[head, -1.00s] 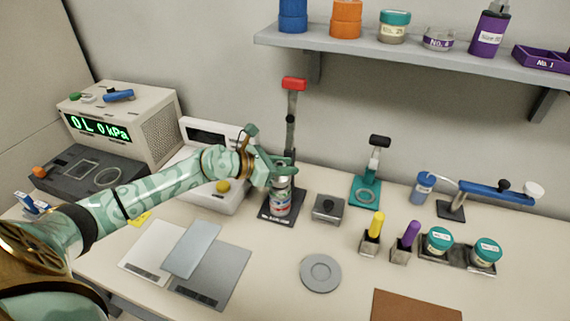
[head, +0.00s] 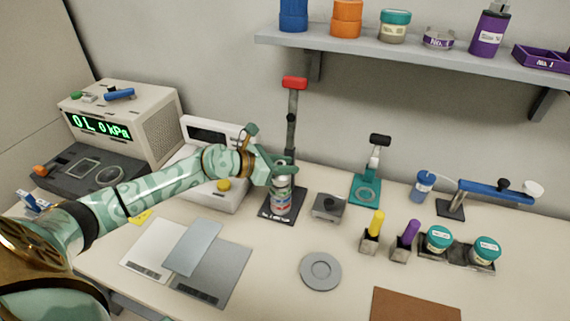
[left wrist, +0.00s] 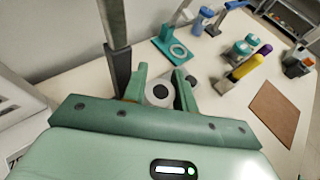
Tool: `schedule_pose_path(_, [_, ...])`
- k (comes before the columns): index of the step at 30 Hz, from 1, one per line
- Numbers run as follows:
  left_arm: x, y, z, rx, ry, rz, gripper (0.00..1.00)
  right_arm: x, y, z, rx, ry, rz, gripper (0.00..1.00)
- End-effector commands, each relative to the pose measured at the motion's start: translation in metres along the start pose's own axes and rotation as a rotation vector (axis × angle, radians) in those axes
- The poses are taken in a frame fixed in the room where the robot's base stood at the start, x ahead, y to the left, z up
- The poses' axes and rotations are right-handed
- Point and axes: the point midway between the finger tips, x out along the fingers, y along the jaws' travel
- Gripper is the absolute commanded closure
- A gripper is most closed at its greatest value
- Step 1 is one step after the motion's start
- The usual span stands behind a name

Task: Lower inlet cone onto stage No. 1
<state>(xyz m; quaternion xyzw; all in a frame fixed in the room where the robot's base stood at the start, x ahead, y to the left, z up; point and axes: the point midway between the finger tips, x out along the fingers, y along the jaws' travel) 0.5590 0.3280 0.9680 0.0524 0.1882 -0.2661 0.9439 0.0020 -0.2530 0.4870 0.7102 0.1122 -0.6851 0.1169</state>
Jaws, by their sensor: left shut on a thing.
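My left gripper (head: 277,172) is at the top of a small upright stack of metallic stages (head: 281,197). The stack stands on a dark base plate (head: 264,216) in front of a post with a red top. The gripper is shut on the grey inlet cone (head: 283,166), and its fingers partly hide the cone. In the left wrist view the cone (left wrist: 159,92) shows as a grey ring with a dark hole between the two fingers. I cannot tell whether the cone touches the stage below it. My right gripper is not in view.
The red-topped post (head: 291,120) rises close behind the gripper. A grey block with a knob (head: 327,206) stands just right of the stack. A round grey plate (head: 320,271) lies in front. A white balance (head: 215,185) is to the left.

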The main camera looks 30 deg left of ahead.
Motion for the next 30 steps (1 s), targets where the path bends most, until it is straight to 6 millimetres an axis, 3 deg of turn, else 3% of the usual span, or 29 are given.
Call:
schedule_pose_path(23, [0.0035,0.0,-0.0079,0.0,-0.001,0.0,1.0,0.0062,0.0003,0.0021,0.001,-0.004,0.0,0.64])
schedule_pose_path(24, [0.0032,0.0,-0.0074,0.0,-0.001,0.0,0.61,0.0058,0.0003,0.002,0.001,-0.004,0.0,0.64])
schedule_pose_path(25, [0.0032,0.0,-0.0073,0.0,-0.001,0.0,0.53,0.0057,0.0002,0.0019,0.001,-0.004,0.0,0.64])
schedule_pose_path(26, [0.0032,0.0,-0.0073,0.0,-0.001,0.0,0.47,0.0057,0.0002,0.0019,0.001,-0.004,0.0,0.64])
schedule_pose_path(30, [0.0032,0.0,-0.0073,0.0,-0.001,0.0,0.47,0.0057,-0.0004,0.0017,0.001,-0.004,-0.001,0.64])
